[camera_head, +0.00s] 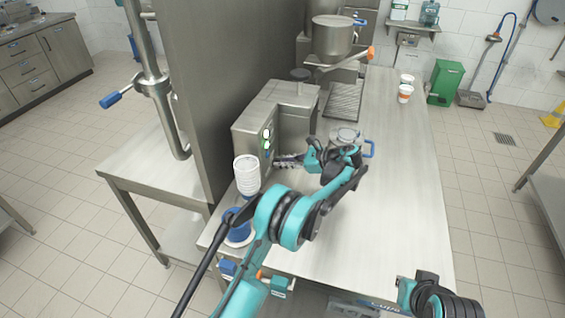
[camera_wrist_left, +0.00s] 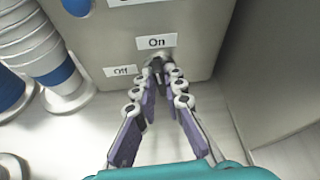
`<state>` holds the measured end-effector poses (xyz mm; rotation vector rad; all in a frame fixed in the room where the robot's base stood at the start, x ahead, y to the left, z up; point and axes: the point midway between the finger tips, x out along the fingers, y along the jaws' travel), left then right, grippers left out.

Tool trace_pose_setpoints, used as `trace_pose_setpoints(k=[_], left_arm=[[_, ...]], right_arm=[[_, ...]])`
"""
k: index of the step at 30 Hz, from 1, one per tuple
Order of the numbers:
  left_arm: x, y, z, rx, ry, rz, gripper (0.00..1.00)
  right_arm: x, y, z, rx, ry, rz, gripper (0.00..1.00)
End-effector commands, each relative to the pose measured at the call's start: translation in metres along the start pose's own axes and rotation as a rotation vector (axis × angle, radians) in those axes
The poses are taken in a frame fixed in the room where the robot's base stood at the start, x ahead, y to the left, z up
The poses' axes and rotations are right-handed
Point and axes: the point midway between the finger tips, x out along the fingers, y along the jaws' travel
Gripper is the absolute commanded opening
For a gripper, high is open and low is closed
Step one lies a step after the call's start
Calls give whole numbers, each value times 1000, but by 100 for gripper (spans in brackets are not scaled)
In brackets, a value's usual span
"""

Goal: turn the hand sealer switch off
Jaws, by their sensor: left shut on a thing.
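The hand sealer (camera_head: 297,125) is a steel box on the steel table, against the dark partition. Its switch (camera_wrist_left: 157,64) shows in the left wrist view on the box's front, just under the "On" label (camera_wrist_left: 156,41) and up and right of the "Off" label (camera_wrist_left: 121,71). My left gripper (camera_head: 279,162) reaches in from the right to the low front of the sealer. In the left wrist view its fingertips (camera_wrist_left: 160,72) are closed around the switch and hide much of it, so its exact angle is hard to tell.
A stack of white cups (camera_head: 247,178) stands close left of the gripper, with a blue-ringed holder (camera_head: 238,236) in front. A lidded steel container with a blue handle (camera_head: 369,149) stands behind my left wrist.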

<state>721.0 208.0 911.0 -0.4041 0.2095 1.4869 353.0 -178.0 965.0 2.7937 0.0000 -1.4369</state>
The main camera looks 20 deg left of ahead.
Motion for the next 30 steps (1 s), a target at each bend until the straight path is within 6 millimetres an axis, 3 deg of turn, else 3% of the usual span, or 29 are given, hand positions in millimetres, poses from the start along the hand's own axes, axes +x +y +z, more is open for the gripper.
trace_pose_setpoints(k=[30], left_arm=[[2, 9, -7, -867, 1, -361, 0]], right_arm=[[19, 0, 14, 0, 0, 0, 0]])
